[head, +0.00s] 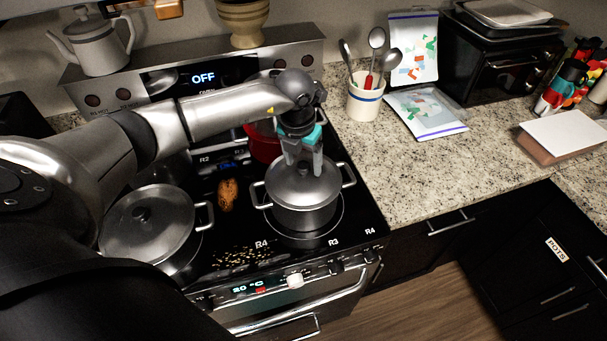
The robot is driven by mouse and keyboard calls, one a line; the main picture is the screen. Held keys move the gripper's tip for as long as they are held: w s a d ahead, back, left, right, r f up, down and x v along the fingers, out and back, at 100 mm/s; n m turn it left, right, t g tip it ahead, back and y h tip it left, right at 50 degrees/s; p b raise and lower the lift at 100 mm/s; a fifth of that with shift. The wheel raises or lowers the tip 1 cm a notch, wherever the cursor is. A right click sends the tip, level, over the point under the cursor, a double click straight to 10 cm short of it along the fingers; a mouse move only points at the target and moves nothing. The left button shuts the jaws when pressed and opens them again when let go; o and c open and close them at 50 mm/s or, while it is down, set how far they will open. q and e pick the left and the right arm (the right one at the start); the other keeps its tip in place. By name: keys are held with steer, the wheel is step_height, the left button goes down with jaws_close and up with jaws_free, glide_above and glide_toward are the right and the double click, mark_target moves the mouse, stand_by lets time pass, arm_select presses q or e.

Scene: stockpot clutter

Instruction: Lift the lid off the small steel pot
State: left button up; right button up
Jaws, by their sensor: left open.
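The small steel pot (305,214) stands on the right front burner, with a handle on each side. Its grey lid (286,187) sits on it. My left gripper (303,169) comes down from above at the middle of the lid, with its fingers pointing down. It is open, and its fingertips are around or just over the lid's knob, which they hide. I cannot tell whether they touch it. A larger lidded steel pot (186,258) stands at the left of the stove, partly behind my left arm. My right gripper does not show.
A red pot (262,148) stands behind the small pot, partly hidden by my arm. A brown food item (228,194) and scattered crumbs (240,257) lie on the stovetop.

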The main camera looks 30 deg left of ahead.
arm_select(q)
jaws_close()
stand_by(0.7)
stand_by(0.7)
